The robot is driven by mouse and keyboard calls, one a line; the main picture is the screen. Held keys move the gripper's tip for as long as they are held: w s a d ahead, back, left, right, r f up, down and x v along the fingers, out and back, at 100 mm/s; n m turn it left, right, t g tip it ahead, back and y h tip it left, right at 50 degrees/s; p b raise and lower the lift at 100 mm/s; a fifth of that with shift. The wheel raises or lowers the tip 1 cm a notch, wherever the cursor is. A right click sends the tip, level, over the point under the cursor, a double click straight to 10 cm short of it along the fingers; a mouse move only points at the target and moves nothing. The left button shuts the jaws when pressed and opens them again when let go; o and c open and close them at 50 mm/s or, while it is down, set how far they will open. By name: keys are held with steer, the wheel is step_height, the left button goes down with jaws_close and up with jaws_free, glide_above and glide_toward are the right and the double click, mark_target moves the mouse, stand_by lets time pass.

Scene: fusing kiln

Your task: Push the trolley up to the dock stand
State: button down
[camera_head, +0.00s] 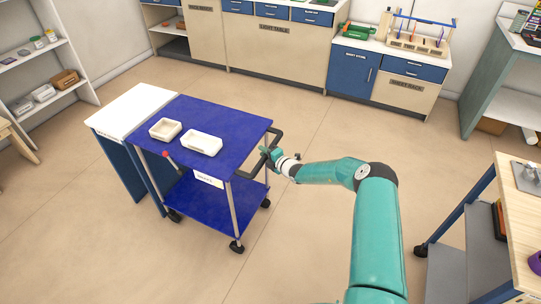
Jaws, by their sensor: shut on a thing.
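The trolley (228,118) has a blue top, a blue lower shelf, pale legs and black casters, and stands left of centre. Its black handle (276,136) is on the right end. My gripper (269,154) is shut on this handle; the fingertips are small and partly hidden. The dock stand (133,108), with a white top and blue side panels, is at the trolley's left end. Their tops look to be edge to edge; I cannot tell whether they touch. A red knob (166,154) is near the trolley's front left corner.
Two pale trays, one beige (165,129) and one white (202,143), sit on the trolley. Shelves (45,75) stand at the left wall and cabinets (270,45) along the back. A wooden-topped cart (515,210) is at the right. The floor around the trolley is clear.

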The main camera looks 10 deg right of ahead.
steer(key=shift+w, duration=0.1)
steer(key=c, duration=1.2)
jaws_free()
steer(key=v, duration=1.4)
steer(key=shift+a, duration=0.15)
